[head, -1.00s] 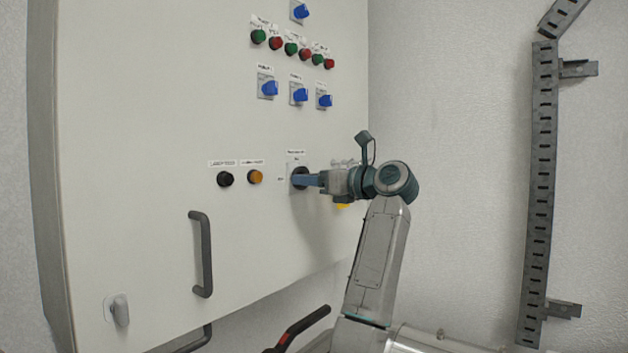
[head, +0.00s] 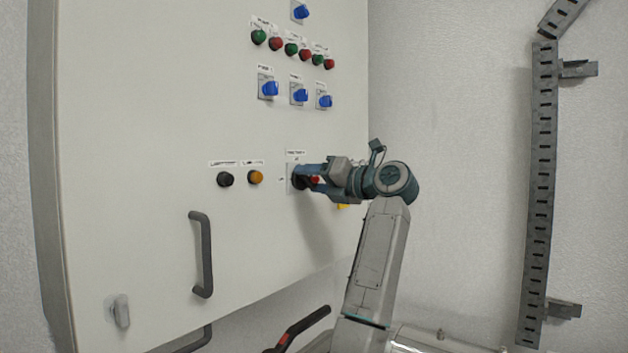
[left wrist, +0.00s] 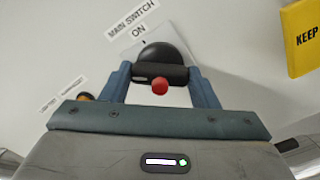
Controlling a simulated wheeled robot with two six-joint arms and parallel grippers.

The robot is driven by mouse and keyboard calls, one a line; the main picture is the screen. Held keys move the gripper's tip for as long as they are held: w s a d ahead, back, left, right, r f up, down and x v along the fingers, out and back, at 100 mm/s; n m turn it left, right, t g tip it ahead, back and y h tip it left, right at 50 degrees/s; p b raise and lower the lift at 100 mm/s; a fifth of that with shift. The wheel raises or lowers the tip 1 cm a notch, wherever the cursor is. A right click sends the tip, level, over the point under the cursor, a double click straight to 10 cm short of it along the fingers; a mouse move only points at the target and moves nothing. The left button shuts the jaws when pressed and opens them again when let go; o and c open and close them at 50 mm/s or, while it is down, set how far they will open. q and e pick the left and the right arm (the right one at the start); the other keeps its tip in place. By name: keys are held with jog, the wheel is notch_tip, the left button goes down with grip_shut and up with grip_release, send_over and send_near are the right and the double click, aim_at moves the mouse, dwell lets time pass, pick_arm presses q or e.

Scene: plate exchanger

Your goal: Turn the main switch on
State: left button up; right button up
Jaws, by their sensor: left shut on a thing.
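The main switch (head: 298,182) is a black rotary knob on a pale square plate, low on the right side of the cabinet door. In the left wrist view the knob (left wrist: 165,55) has a dark bar handle with a red round mark, and labels reading MAIN SWITCH and ON lie above it. My left gripper (head: 308,177) is shut on the handle, one blue finger at each end of the bar in the wrist view (left wrist: 160,78). The fingers hide part of the knob in the head view. My right gripper is not in view.
Left of the switch are a black button (head: 225,179) and an amber button (head: 256,177). Blue knobs (head: 299,94) and green and red buttons sit above. A grey door handle (head: 202,254) stands out lower left. A yellow KEEP sign (left wrist: 301,38) is at the right.

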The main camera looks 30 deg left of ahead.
pick_arm(q)
jog(key=m, duration=0.4)
jog(key=shift+r+m+p, duration=0.1)
jog(key=shift+m+p, duration=0.2)
jog(key=m+p, duration=0.1)
jog(key=m, duration=0.4)
jog(key=shift+m, duration=0.3)
jog(key=o, duration=1)
